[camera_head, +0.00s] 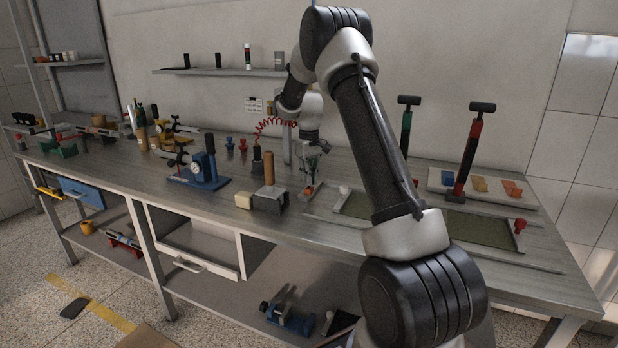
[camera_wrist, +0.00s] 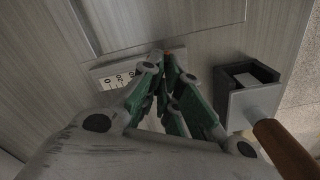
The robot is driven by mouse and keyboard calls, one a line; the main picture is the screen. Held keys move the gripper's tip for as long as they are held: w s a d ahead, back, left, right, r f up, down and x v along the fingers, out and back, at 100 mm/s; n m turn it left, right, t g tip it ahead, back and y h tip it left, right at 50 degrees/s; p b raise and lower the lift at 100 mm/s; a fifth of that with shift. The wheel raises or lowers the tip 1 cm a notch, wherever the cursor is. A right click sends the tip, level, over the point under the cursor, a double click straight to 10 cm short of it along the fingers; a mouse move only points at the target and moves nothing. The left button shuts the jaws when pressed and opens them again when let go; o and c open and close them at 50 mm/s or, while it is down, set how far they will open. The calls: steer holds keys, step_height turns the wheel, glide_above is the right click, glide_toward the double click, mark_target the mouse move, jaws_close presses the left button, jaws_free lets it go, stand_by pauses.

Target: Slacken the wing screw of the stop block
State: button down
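A small block with an orange-red knob (camera_head: 308,190) sits on the bench near the left end of the framed green mat; it looks like the stop block with its wing screw. My gripper (camera_head: 314,165) hangs point down just above it. In the wrist view my gripper's green-padded fingers (camera_wrist: 167,62) run close together toward their tips. A speck of orange (camera_wrist: 169,51) shows just at the tips, mostly hidden by them. I cannot tell whether the tips touch the knob or whether a gap remains between them.
A grey block box (camera_wrist: 250,92) with a wooden-handled tool (camera_wrist: 285,148) stands close right in the wrist view. A white marked strip (camera_wrist: 118,78) lies left of the fingers. A blue-based gauge (camera_head: 205,172) stands left on the bench; tall pump-like tools (camera_head: 468,150) stand right.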

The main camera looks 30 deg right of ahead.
steer(key=n, duration=0.4)
stand_by(0.3)
steer(key=c, duration=1.6)
jaws_free()
steer(key=shift+c, duration=0.2)
step_height(320, 180, up, 12)
